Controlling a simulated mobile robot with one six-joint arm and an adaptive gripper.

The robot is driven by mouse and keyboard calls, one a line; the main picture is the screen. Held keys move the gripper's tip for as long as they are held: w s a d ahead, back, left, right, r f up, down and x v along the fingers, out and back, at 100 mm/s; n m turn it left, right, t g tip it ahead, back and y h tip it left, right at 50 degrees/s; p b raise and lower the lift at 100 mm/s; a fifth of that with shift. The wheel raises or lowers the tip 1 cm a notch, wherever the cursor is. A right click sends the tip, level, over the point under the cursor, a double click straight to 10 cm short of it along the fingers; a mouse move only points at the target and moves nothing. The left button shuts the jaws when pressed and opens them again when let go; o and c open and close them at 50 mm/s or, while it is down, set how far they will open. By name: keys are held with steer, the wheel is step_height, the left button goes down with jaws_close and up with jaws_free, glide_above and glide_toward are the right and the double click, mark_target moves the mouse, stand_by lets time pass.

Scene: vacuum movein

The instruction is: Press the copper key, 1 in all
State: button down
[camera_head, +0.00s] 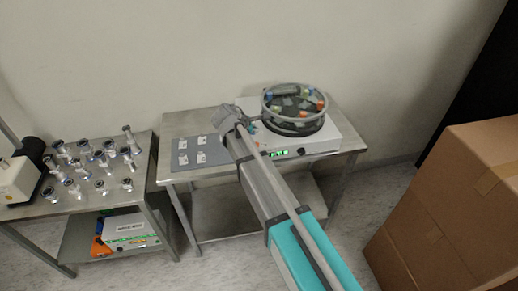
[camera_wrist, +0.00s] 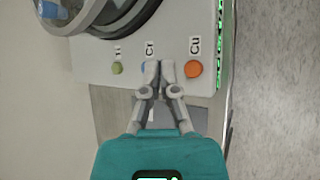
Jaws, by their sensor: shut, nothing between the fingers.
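The copper key is a round orange button (camera_wrist: 194,69) beside the label Cu, on the white panel of a machine in the wrist view. A blue key (camera_wrist: 144,67) labelled Cr is partly hidden behind my gripper's left finger. A green key (camera_wrist: 117,68) is farther left; its label is hard to read. My gripper (camera_wrist: 159,70) is shut and empty. Its fingertips show between the blue and orange keys, just left of the orange one; I cannot tell if they touch the panel. In the head view my gripper (camera_head: 227,118) is at the machine's left side.
A grey mat (camera_head: 180,169) with several white cards lies left. Another table (camera_head: 30,211) holds several metal fittings. Cardboard boxes (camera_head: 440,210) stand right.

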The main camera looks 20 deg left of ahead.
mark_target(260, 143)
steer(key=shift+f+b, duration=1.8)
steer(key=shift+f, duration=0.35)
steer(key=shift+s+f+b, duration=0.1)
steer(key=shift+f+b, duration=0.8)
stand_by(1.0)
steer(key=shift+r, duration=0.15)
steer(key=shift+r+p, duration=0.75)
steer(key=shift+p, duration=0.15)
steer(key=shift+r, duration=0.15)
steer(key=shift+r+p, duration=2.4)
steer(key=shift+p, duration=0.15)
steer(key=shift+d+f, duration=0.1)
steer(key=shift+d, duration=0.05)
